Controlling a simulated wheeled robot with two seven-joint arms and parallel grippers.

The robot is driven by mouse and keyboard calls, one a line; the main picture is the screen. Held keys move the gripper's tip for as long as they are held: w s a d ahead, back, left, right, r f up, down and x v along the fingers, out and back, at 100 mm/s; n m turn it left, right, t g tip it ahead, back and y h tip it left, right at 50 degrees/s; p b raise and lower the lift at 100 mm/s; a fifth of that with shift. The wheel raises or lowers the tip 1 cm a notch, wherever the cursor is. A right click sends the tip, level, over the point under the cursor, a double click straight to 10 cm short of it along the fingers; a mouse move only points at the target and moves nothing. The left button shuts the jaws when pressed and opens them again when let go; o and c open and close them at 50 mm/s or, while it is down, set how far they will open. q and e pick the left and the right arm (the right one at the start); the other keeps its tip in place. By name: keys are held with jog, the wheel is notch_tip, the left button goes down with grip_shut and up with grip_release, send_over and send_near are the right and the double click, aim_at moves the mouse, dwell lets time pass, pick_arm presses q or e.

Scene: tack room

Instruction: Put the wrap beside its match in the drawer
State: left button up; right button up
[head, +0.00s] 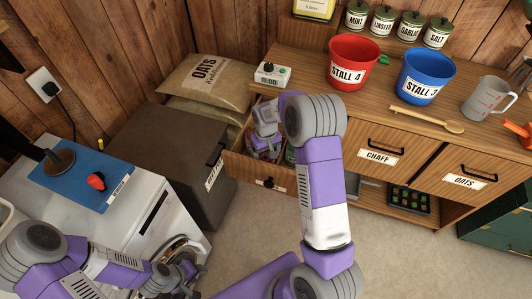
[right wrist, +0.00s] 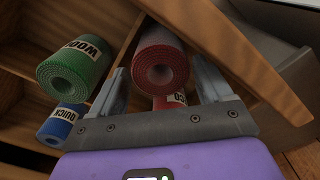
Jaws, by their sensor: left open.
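The drawer (head: 243,165) at the left of the wooden counter is pulled open. My right gripper (head: 264,140) reaches down into it, and its fingers are partly hidden in the head view. A green wrap (right wrist: 74,72) and a blue wrap (right wrist: 62,122) lie to the left. My left gripper (head: 190,268) is open and empty at the lower left.
A white appliance (head: 140,215) stands at the left, beside a dark cabinet (head: 160,145). The counter holds a red bucket (head: 353,62), a blue bucket (head: 424,76), a jug (head: 487,98) and a wooden spoon (head: 425,118). The floor (head: 390,255) at the lower right is clear.

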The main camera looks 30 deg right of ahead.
pick_arm(q)
jog(key=shift+r, duration=0.1)
pick_arm(e)
jog(key=shift+r, duration=0.1)
pick_arm(q)
notch_tip(320, 180, up, 3)
jog(key=p, duration=0.3)
jog(key=shift+r, duration=0.1)
pick_arm(e)
notch_tip(320, 180, up, 12)
pick_arm(q)
jog(key=shift+s, duration=0.1)
pick_arm(e)
jog(key=shift+s, duration=0.1)
